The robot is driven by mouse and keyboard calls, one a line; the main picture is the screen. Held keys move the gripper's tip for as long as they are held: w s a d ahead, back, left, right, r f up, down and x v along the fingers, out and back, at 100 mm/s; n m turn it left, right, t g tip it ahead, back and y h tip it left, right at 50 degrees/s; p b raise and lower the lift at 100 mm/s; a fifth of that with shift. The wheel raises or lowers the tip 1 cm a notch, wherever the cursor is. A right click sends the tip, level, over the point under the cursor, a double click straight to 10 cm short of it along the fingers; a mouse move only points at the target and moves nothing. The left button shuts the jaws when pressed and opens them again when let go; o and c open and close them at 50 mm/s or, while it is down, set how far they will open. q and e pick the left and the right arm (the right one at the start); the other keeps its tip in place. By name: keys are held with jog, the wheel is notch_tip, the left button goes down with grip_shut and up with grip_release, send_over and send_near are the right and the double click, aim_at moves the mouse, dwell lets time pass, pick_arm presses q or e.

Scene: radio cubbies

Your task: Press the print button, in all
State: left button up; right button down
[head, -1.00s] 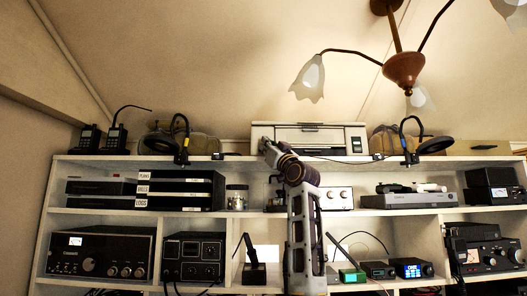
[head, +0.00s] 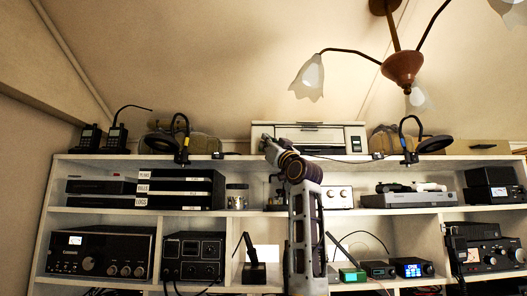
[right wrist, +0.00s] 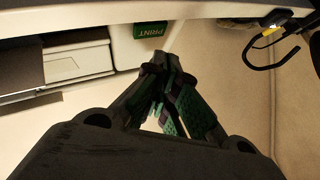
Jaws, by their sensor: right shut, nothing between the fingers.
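The pale printer (head: 285,131) stands on the top shelf in the head view. Its small green print button (head: 357,144) is at the right end of its front. In the right wrist view the green button (right wrist: 149,29), labelled PRINT, is at the top, just beyond my fingertips. My right gripper (right wrist: 160,62) is shut and empty, apart from the button in the picture; the exact gap cannot be told. In the head view my right arm rises in front of the shelves, its upper end overlapping the printer's left part. My left gripper is not in view.
Black ring-headed lamps (head: 181,135) and (head: 410,140) stand on either side of the printer. The white shelf unit (head: 90,217) below holds radios and boxes. A hanging lamp (head: 404,67) is above. A dark hook-shaped thing (right wrist: 262,50) is at right in the wrist view.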

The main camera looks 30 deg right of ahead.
jog(key=shift+s+a+b, duration=0.45)
jog(key=shift+s+a, duration=0.1)
jog(key=shift+s, duration=0.3)
jog(key=shift+s+a+b, duration=0.4)
jog(key=shift+s+a, duration=0.1)
jog(key=shift+s, duration=0.3)
jog(key=shift+f, duration=0.1)
